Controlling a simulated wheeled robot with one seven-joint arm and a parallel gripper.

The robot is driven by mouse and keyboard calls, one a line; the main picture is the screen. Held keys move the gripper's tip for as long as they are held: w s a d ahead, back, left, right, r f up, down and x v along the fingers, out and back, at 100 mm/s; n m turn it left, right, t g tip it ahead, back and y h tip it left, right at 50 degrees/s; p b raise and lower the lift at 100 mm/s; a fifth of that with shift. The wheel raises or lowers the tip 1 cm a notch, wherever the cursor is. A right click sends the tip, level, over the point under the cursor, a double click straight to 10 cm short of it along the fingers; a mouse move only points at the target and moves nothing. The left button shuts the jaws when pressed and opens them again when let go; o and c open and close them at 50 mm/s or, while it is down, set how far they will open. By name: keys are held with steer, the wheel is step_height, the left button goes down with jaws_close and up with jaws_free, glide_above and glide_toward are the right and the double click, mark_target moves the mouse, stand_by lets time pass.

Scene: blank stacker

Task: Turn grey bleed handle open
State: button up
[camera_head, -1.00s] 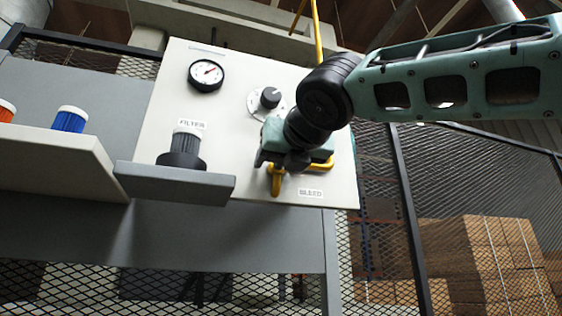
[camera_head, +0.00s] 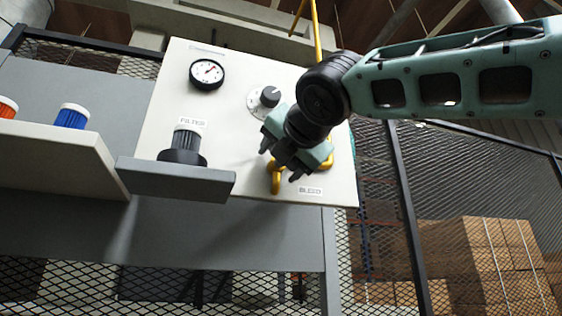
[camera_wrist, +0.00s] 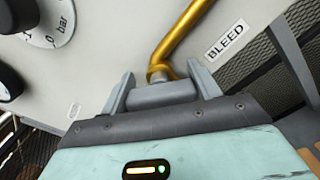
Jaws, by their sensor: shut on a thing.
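My gripper (camera_head: 281,162) is at the lower right of the white panel (camera_head: 225,110), above the BLEED label (camera_head: 310,191). In the wrist view, the grey bleed handle (camera_wrist: 163,94) lies between the two fingers of my gripper (camera_wrist: 163,92), which are shut on it. The handle sits just in front of the end of a yellow pipe (camera_wrist: 180,38). The BLEED label also shows in the wrist view (camera_wrist: 226,40), to the right of the pipe. In the head view my gripper is tilted and hides the handle.
A round dial with a dark knob (camera_head: 270,97) is close above my gripper. A pressure gauge (camera_head: 207,73) is at the upper left of the panel. A filter (camera_head: 184,143) stands on a grey shelf (camera_head: 175,182) to the left. A mesh fence (camera_head: 398,190) is at right.

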steer(key=shift+f+m+b, duration=0.15)
steer(key=shift+m+b, duration=0.95)
steer(key=shift+m, duration=3.8)
steer(key=o, duration=1)
steer(key=b+v, duration=0.2)
steer(key=v, duration=1.5)
steer(key=shift+s+d+b, duration=0.1)
steer(key=shift+s+b, duration=0.1)
steer(key=shift+b, duration=0.1)
